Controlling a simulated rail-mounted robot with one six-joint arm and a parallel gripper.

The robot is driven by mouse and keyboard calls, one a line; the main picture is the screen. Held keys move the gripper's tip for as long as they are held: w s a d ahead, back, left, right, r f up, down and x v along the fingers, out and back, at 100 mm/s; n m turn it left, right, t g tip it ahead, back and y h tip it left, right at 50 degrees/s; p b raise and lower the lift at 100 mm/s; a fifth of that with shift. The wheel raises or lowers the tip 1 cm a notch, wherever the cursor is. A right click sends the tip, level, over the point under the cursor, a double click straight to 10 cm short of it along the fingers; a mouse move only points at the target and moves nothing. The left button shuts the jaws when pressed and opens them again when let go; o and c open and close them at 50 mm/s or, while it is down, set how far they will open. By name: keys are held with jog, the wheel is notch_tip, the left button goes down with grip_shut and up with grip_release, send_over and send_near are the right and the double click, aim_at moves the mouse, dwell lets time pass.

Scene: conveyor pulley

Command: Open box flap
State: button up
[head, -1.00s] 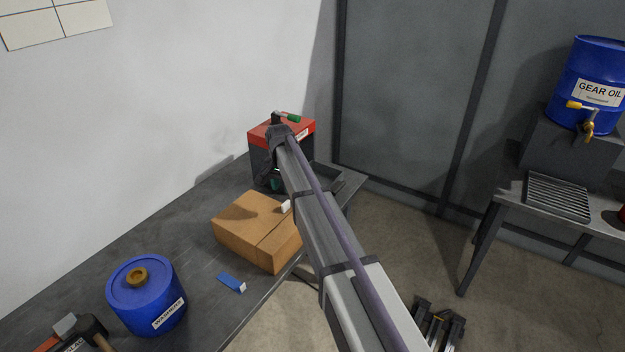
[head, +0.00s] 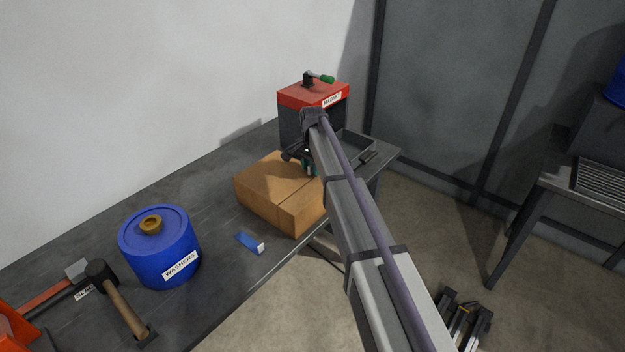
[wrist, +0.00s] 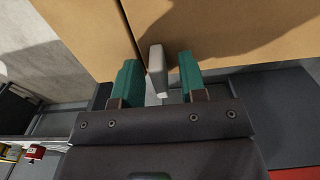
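The cardboard box (head: 268,190) stands closed on the workbench, with a seam running across its top. In the wrist view the box (wrist: 90,30) fills the upper part of the picture, with a dark seam line. A pale grey tab (wrist: 157,72) sticks out from the box close to that seam. My gripper (wrist: 157,78) is open, with one green finger on each side of the tab and a gap to both. In the head view my gripper (head: 305,162) is at the box's far right edge, partly hidden by my arm.
A red-topped dark box (head: 312,95) with a green-handled lever stands behind the cardboard box. A blue washers drum (head: 160,248), a hammer (head: 118,300) and a small blue object (head: 250,243) are on the bench (head: 215,190). A metal tray (head: 358,146) lies at the far right end.

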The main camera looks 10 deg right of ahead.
jog(key=shift+f, duration=0.1)
grip_shut()
dwell(0.3)
